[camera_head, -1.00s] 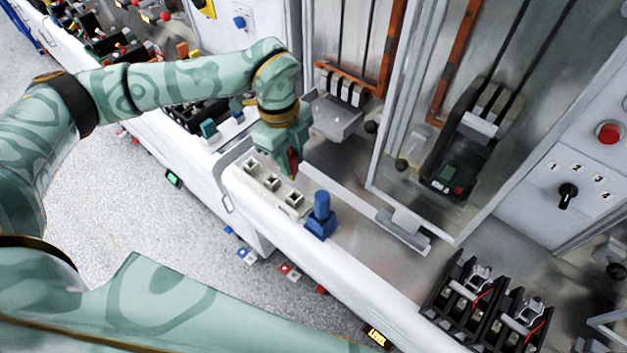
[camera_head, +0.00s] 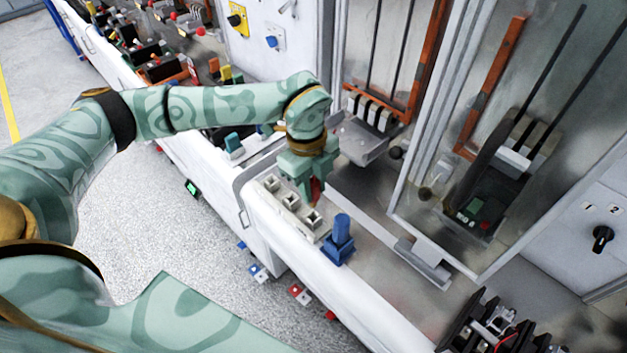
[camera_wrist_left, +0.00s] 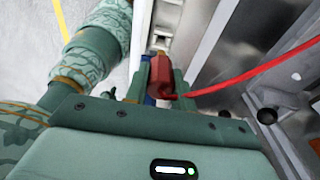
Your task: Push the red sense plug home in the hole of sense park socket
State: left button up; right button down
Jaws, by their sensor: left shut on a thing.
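My left gripper (camera_head: 314,192) is shut on the red sense plug (camera_head: 316,188), which points down between the fingers. It stands just above and behind the near end of a pale strip (camera_head: 265,185) with three white sockets; the nearest socket (camera_head: 313,218) is beside the plug's tip. I cannot tell whether the tip touches or enters a hole. In the left wrist view the red plug (camera_wrist_left: 160,76) sits between the fingers with its red cable running right, and a white socket (camera_wrist_left: 162,42) shows beyond it. My right gripper is not in view.
A blue upright peg (camera_head: 341,232) on a blue base stands just in front of the strip on the white ledge. A glass-fronted cabinet with a metal frame (camera_head: 455,140) rises to the right. Black breaker units (camera_head: 490,325) stand at the lower right.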

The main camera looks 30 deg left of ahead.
aim_at(313, 206)
pick_arm(q)
jog(key=shift+f+b, duration=0.75)
jog(key=shift+f, duration=0.85)
jog(key=shift+r+p, duration=0.1)
jog(key=shift+p, duration=0.45)
jog(key=shift+f+b, duration=1.15)
jog(key=shift+f, duration=1)
jog(key=o, duration=1.1)
jog(key=shift+c, duration=0.2)
notch_tip(313, 206, up, 16)
jog(key=a, duration=0.2)
jog(key=shift+w+r+p, duration=0.15)
jog(key=shift+w+p, duration=0.2)
jog(key=shift+s, duration=0.1)
